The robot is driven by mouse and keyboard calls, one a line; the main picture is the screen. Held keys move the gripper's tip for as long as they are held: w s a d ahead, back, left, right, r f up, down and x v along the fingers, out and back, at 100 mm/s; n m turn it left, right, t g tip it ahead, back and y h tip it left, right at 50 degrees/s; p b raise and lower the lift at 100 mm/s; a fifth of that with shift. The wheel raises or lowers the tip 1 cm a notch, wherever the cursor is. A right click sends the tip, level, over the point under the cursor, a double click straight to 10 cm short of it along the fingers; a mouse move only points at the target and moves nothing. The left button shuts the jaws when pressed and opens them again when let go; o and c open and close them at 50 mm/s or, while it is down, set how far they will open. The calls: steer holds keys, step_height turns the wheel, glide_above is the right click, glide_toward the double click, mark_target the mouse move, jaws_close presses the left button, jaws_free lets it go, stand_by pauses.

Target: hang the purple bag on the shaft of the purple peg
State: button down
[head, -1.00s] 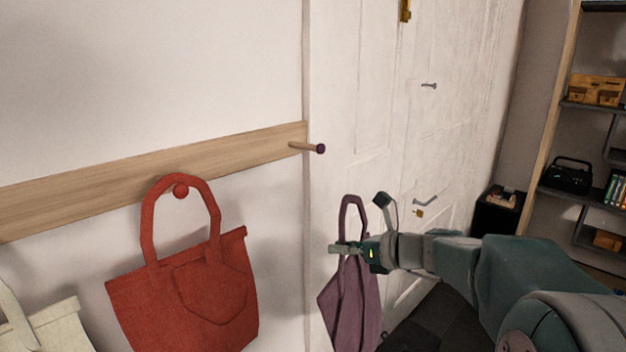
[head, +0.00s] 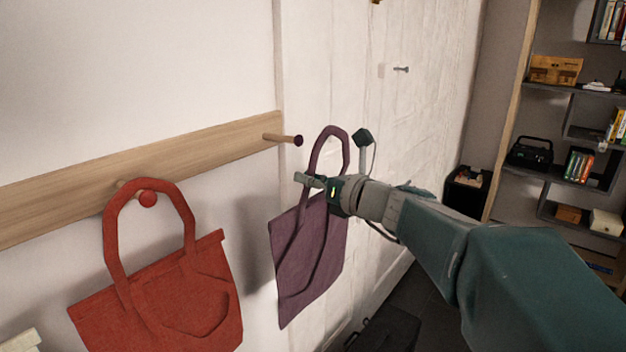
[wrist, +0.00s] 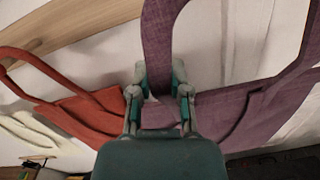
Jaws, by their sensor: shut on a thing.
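The purple bag (head: 311,250) hangs from my gripper (head: 309,181), which is shut on one side of its handle. The top loop of the handle stands up above my fingers, to the right of the purple peg (head: 285,139) in the head view. The peg is a wooden shaft with a dark purple tip near the rail's right end, and the loop is apart from it. In the wrist view the bag's purple cloth (wrist: 240,117) lies around and beyond my fingers (wrist: 160,95). The peg cannot be made out in the wrist view.
A red bag (head: 170,300) hangs on the red peg (head: 147,199) to the left on the wooden rail (head: 60,205). A pale bag (wrist: 50,140) is further left. A white door (head: 400,120) is behind the purple bag, and shelves (head: 560,180) stand at the right.

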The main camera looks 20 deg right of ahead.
steer(key=shift+x, duration=1.85)
steer(key=w+a+f, duration=0.2)
steer(key=w+a, duration=0.2)
steer(key=w, duration=0.1)
steer(key=shift+w+f, duration=0.1)
steer(key=shift+f, duration=0.1)
